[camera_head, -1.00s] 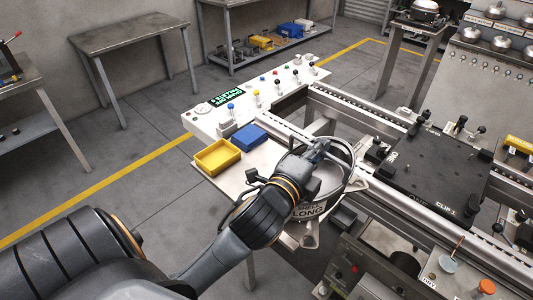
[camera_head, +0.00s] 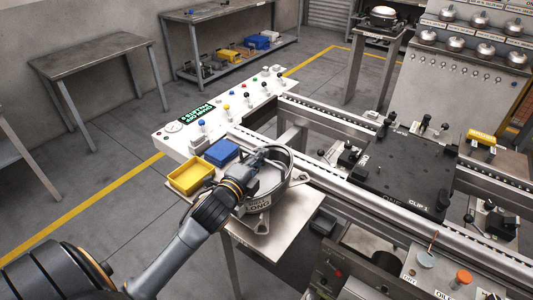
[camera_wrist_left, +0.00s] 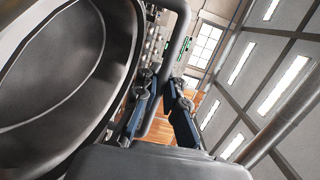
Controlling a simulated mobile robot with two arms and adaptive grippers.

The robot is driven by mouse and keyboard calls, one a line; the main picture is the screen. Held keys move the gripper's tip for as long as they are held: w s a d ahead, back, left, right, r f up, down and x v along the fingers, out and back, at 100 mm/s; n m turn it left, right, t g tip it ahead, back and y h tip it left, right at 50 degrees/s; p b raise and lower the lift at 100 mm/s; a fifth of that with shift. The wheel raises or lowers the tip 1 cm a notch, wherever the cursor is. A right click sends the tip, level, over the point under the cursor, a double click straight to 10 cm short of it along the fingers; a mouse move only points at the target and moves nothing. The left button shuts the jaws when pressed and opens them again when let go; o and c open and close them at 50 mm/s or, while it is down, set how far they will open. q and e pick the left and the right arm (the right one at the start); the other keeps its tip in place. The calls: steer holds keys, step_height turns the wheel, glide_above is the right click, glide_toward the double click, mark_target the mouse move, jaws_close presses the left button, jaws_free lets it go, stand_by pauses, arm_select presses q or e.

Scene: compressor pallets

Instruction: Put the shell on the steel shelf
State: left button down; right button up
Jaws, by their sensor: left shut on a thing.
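The shell (camera_head: 258,208) is a round, hollow grey metal piece with lettering on its side, seen in the head view over the small pale side table (camera_head: 290,222). I cannot tell if it touches the table. My left gripper (camera_head: 267,158) is shut on the shell's rim side, and its wrist hides part of the shell. In the left wrist view the shell (camera_wrist_left: 60,80) fills the left side, and a curved bar passes between the fingers of the gripper (camera_wrist_left: 162,88). A steel shelf unit (camera_head: 235,50) stands at the back wall. My right gripper is not in view.
A yellow bin (camera_head: 190,174) and a blue bin (camera_head: 221,152) sit close left of the shell. The control panel (camera_head: 185,128) and conveyor rail (camera_head: 345,184) lie behind and right. A bare metal table (camera_head: 95,58) stands at back left, with open floor before it.

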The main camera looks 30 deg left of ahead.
arm_select(q)
steer(key=shift+w+a+f, duration=0.1)
steer(key=shift+a+f, duration=0.1)
steer(key=shift+f, duration=0.65)
steer(key=shift+w+a+f, duration=0.1)
steer(key=shift+a+f, duration=0.05)
steer(key=shift+f, duration=0.65)
steer(key=c, duration=1.8)
jaws_free()
steer(key=shift+s+f, duration=0.1)
steer(key=shift+f, duration=0.2)
steer(key=shift+c, duration=0.2)
steer(key=o, duration=0.3)
steer(key=shift+o, duration=0.5)
steer(key=shift+r, duration=0.1)
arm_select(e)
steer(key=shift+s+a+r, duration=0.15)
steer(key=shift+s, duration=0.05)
arm_select(q)
steer(key=shift+s, duration=0.3)
steer(key=s, duration=0.6)
steer(key=s+b, duration=0.1)
steer(key=s, duration=0.3)
steer(key=shift+d+r, duration=0.2)
steer(key=shift+d, duration=0.2)
steer(key=shift+s+r, duration=0.15)
steer(key=shift+s, duration=0.6)
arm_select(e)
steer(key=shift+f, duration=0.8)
